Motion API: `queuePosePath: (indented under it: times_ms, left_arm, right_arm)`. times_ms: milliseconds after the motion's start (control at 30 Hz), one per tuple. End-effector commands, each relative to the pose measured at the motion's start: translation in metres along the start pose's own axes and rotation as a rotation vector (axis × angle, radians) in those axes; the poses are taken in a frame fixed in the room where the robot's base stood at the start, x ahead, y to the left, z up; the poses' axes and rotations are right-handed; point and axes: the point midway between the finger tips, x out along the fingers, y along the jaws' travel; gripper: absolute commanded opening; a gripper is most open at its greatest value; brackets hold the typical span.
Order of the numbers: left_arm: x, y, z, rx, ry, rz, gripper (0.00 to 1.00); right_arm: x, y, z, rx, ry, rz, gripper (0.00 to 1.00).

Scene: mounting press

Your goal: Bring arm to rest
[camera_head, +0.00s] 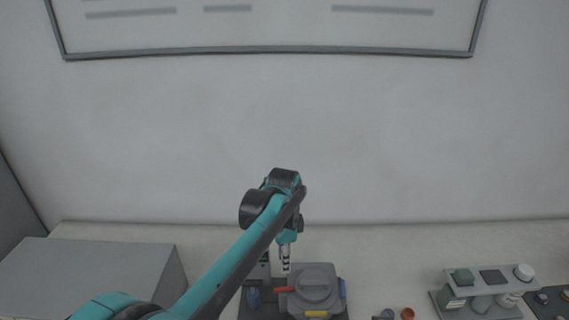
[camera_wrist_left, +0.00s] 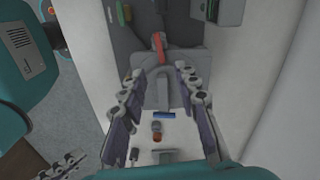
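My left arm (camera_head: 247,245) reaches in from the lower left in the head view. Its left gripper (camera_head: 285,262) points down just beside and above the grey mounting press (camera_head: 318,283), which has a round lid, a red handle (camera_head: 284,290) and yellow and blue parts. In the left wrist view the two fingers of the left gripper (camera_wrist_left: 152,112) stand wide apart with nothing between them. The press (camera_wrist_left: 188,62) and its red handle (camera_wrist_left: 159,46) lie beyond the fingertips. My right gripper is not clearly seen; jointed finger-like parts show at the lower left of the wrist view.
A large grey box (camera_head: 90,272) stands on the bench at left. A small rack (camera_head: 482,290) with blocks and a white round item is at right. Small orange and dark cups (camera_head: 407,313) sit between press and rack. A wall rises behind the bench.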

Motion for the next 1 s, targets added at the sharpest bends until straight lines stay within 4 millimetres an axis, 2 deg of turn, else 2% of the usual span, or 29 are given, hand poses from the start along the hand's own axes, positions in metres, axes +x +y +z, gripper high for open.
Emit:
queuePosePath:
  times_ms: [167,333,467,600,800,1000]
  left_arm:
    - [-0.008,0.015,0.031,-0.156,0.033,-0.058,0.31]
    - [-0.012,0.051,0.086,-0.468,0.115,-0.169,0.31]
    - [-0.004,0.082,0.124,-0.717,0.197,-0.252,0.31]
    - [0.015,0.117,0.16,-0.976,0.301,-0.332,0.31]
    - [0.048,0.153,0.192,-1.256,0.439,-0.41,0.31]
    - [0.062,0.165,0.203,-1.368,0.504,-0.438,0.31]
  right_arm:
    - [0.006,0.0,0.004,0.0,0.0,0.0,0.0]
    - [0.015,0.0,0.011,0.0,0.0,0.0,0.0]
    - [0.021,0.0,0.015,0.0,0.0,0.0,0.0]
    - [0.028,0.0,0.02,0.0,0.0,0.0,0.0]
    - [0.035,0.0,0.025,0.0,0.0,0.0,0.0]
    - [0.037,0.0,0.026,0.0,0.0,0.0,0.0]
